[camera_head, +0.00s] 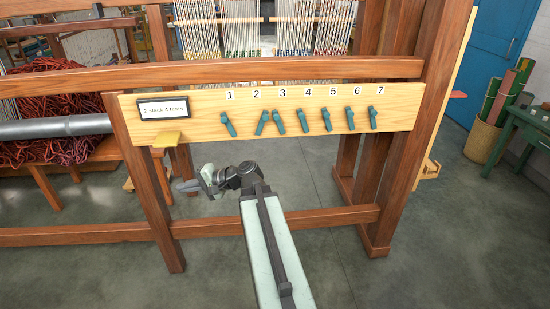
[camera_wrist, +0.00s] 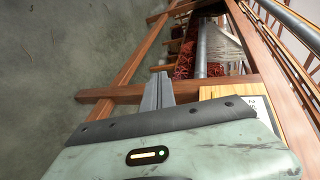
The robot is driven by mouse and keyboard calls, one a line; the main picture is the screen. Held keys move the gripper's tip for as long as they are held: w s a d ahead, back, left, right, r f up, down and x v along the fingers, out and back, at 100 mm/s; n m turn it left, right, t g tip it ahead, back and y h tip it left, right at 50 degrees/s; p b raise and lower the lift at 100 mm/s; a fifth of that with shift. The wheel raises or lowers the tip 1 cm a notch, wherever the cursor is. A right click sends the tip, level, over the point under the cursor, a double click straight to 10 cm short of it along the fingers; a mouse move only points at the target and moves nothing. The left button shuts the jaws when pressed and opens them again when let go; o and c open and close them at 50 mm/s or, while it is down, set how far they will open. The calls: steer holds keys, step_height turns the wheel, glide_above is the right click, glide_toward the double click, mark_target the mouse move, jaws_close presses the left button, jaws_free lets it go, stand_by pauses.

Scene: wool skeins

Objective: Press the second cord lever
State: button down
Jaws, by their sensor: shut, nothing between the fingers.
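A pale wooden board (camera_head: 400,112) on the loom carries a row of teal levers under the numbers 1 to 7. The second lever (camera_head: 262,122), under the 2, leans with its top to the right, while the first lever (camera_head: 229,124) and third lever (camera_head: 279,122) lean the other way. My gripper (camera_head: 183,186) is below and left of the levers, in front of the loom and pointing left, apart from the board. Its fingers are together and empty, as the wrist view also shows (camera_wrist: 158,92). The levers are not visible in the wrist view.
Loom posts and a low crossbar (camera_head: 340,216) stand behind my arm. Dark red yarn (camera_head: 60,90) and a grey roller (camera_head: 55,127) are at left.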

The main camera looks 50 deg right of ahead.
steer(key=s+d+f+m+t+h+b, duration=0.15)
steer(key=d+m+t+b, duration=0.25)
steer(key=d, duration=0.6)
steer(key=s+d+m+t+h+b, duration=0.2)
steer(key=s+d+m+t+b, duration=0.15)
steer(key=d, duration=0.55)
steer(key=s+d+r+m+t+h+b, duration=0.1)
steer(key=s+d+m+h, duration=0.3)
steer(key=d, duration=0.4)
steer(key=s+d+r+m+t+h+b, duration=0.2)
steer(key=s+d+m+h+b, duration=0.2)
steer(key=d, duration=0.5)
steer(key=s+m+h, duration=0.1)
steer(key=s, duration=0.1)
steer(key=shift+s+d+r+m+t, duration=0.2)
steer(key=shift+s+r+m+t, duration=0.1)
steer(key=shift+s+m+t, duration=0.05)
steer(key=shift+h, duration=0.25)
steer(key=p, duration=0.5)
glide_toward(262, 125)
steer(key=d+r, duration=0.3)
steer(key=d, duration=0.1)
steer(key=w+a+r+p, duration=0.2)
steer(key=shift+w+a+r, duration=0.1)
steer(key=shift+a+r, duration=0.1)
steer(key=shift+r, duration=0.2)
